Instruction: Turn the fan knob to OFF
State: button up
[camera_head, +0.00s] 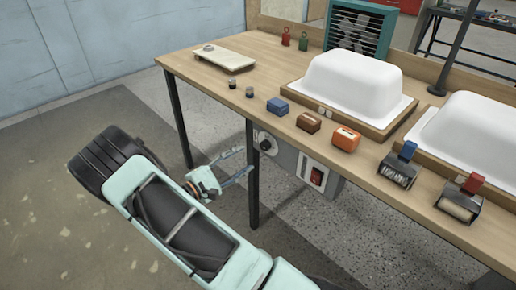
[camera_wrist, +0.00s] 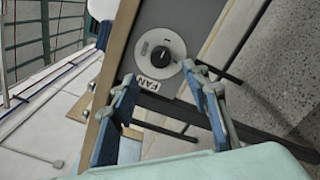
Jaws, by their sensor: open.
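The fan knob (camera_head: 266,145) is a dark round knob on a grey control panel (camera_head: 288,160) under the table's front edge. In the wrist view the black knob (camera_wrist: 160,56) sits on a pale round dial plate (camera_wrist: 147,38) beside a white FAN label (camera_wrist: 154,86). The knob's exact setting cannot be read. My gripper (camera_head: 240,163) is open and empty, to the left of the panel and lower than the tabletop. In the wrist view my gripper's (camera_wrist: 158,78) fingers are apart, with the knob beyond the tips, apparently not touched.
A red switch (camera_head: 317,176) is on the panel right of the knob. A table leg (camera_head: 252,180) stands close to my gripper. The floor at left is clear.

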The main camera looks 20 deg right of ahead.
aim_at(263, 147)
jog(key=b+x, duration=0.1)
jog(key=x, duration=0.8)
jog(key=shift+c, duration=0.5)
jog(key=c, duration=1.1)
